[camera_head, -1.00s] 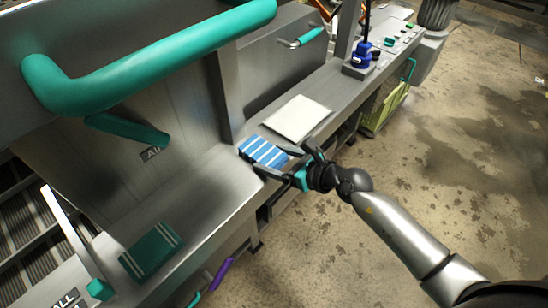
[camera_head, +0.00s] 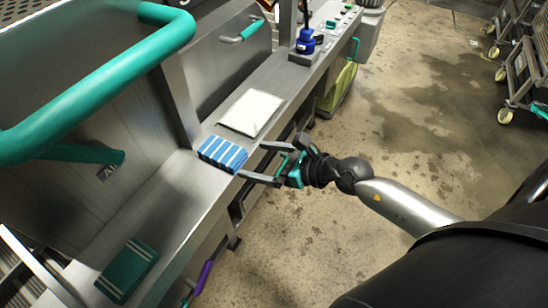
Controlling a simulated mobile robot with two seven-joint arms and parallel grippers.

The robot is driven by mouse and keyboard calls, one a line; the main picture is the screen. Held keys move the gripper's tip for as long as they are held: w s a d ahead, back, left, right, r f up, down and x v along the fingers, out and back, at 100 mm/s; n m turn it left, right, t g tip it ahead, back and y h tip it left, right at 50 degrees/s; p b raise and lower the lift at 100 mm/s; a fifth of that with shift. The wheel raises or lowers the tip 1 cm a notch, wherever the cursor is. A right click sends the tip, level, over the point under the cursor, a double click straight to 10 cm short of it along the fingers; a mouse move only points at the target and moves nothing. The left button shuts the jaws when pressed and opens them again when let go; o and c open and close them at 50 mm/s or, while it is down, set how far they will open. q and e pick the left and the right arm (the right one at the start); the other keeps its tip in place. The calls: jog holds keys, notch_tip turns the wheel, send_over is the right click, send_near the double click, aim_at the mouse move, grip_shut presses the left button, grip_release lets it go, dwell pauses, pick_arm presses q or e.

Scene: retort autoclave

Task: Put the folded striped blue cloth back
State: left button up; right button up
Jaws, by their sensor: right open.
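The folded striped blue cloth (camera_head: 222,154) lies flat on the grey metal ledge (camera_head: 172,196), close to its front edge. Its white stripes face up. My right gripper (camera_head: 254,163) is open and empty, just right of the cloth at the ledge's edge. My left gripper is not in view.
A folded white cloth (camera_head: 252,112) lies just behind the blue one, and a green striped cloth (camera_head: 127,270) lies at the lower left. A blue bottle (camera_head: 305,42) stands farther back. A thick teal handle (camera_head: 105,80) hangs at left.

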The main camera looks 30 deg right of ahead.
jog(key=shift+v, duration=2.1)
jog(key=d+f+m+h, duration=0.3)
jog(key=d+f+m, duration=0.3)
jog(key=f+m, duration=0.55)
jog(key=s+d+f+m+g+h, duration=0.1)
jog(key=s+d+f+m+h, duration=0.1)
jog(key=s+f+m, duration=0.5)
jog(key=s+d+f+m+g+h, duration=0.1)
jog(key=s+f+m+g+h, duration=0.15)
jog(key=f+m, duration=0.7)
jog(key=s+a+f+m+g, duration=0.3)
jog(key=s+f+m, duration=0.3)
jog(key=s, duration=0.5)
jog(key=s+a+f+m+g, duration=0.3)
jog(key=s+a+f+m, duration=0.2)
jog(key=s, duration=0.7)
notch_tip(320, 180, down, 2)
jog(key=shift+m+g, duration=0.35)
jog(key=shift+m, duration=0.35)
jog(key=shift+a, duration=0.1)
jog(key=shift+c, duration=0.2)
